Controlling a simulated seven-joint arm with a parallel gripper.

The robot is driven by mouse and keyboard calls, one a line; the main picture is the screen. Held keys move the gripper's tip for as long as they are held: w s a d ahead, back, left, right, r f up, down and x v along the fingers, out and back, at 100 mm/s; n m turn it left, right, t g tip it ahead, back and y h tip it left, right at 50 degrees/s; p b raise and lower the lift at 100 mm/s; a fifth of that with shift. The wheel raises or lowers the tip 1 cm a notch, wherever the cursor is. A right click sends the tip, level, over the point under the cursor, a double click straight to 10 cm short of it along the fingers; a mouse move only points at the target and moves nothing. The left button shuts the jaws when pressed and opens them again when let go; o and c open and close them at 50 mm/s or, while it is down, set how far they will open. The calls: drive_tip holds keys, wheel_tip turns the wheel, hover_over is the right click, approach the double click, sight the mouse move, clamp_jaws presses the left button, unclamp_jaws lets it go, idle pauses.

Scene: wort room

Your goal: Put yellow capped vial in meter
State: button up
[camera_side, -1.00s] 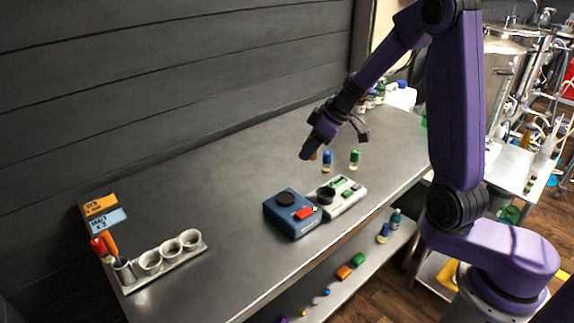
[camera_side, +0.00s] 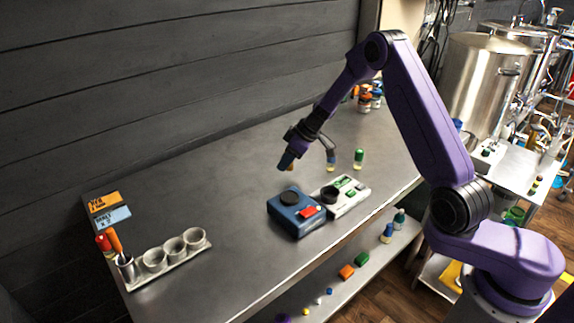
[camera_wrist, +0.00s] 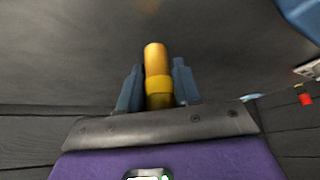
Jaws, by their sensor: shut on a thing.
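My gripper (camera_side: 287,161) is shut on the yellow capped vial and holds it above the table, behind the two devices. In the wrist view the vial (camera_wrist: 156,62) is amber with a yellow band and stands out between the blue fingers (camera_wrist: 157,88). In the side view the fingers mostly hide it. A pale device (camera_side: 342,196) with a dark round well and green parts on top looks like the meter. A blue box (camera_side: 296,214) with a dark round top and a red part stands next to it, at its left.
A green capped vial (camera_side: 358,158) and another vial (camera_side: 330,163), its cap partly hidden, stand behind the pale device. A rack of grey cups (camera_side: 168,262) and sign cards (camera_side: 108,209) are at the left. The table's middle is clear.

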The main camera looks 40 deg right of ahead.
drive_tip(key=shift+f, duration=0.95)
drive_tip(key=shift+f, duration=0.15)
drive_tip(key=o, duration=0.9)
